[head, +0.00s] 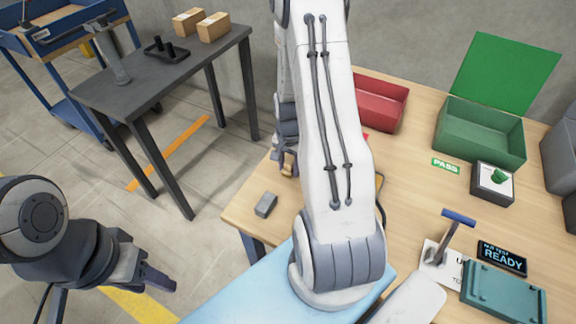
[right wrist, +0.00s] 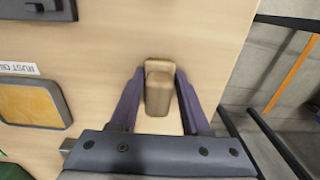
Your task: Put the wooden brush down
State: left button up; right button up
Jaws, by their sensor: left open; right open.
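The wooden brush (right wrist: 158,90) is a light brown block in the right wrist view, over or on the pale wooden table. It lies between the two spread fingers of my right gripper (right wrist: 158,100). The fingers flank it, with small gaps showing near their tips; whether it touches the table fully is hard to tell. My left gripper (head: 155,280) is open and empty over the floor at lower left.
The table (head: 240,215) holds a small grey block (head: 265,204), a red bin (head: 382,103), a green bin (head: 478,130), a green-button box (head: 494,184), a blue-handled lever (head: 446,238) and a teal fixture (head: 505,295). A dark side table (head: 150,85) stands left, across open floor.

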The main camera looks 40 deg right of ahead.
aim_at(290, 161)
jog(key=shift+s+f, duration=0.35)
jog(key=shift+f, duration=0.25)
jog(key=shift+w+d+r+p, duration=0.1)
jog(key=shift+r+p, duration=0.25)
jog(key=shift+r, duration=0.2)
notch_tip(290, 161, up, 12)
jog(key=p, duration=0.3)
jog(key=shift+w+r, duration=0.15)
jog(key=shift+r, duration=0.05)
jog(key=s+a+r+n, duration=0.2)
jog(key=a+r+n, duration=0.3)
jog(key=a, duration=0.6)
jog(key=s+a+r+n, duration=0.1)
jog(key=a+r+n, duration=0.2)
jog(key=a+n, duration=0.5)
jog(key=s+a+r+n+y, duration=0.1)
jog(key=s+a+r+n, duration=0.2)
jog(key=s+a+n, duration=0.5)
jog(key=s+a, duration=0.3)
jog(key=s, duration=0.2)
jog(key=shift+a+r, duration=0.25)
jog(key=shift+a, duration=0.1)
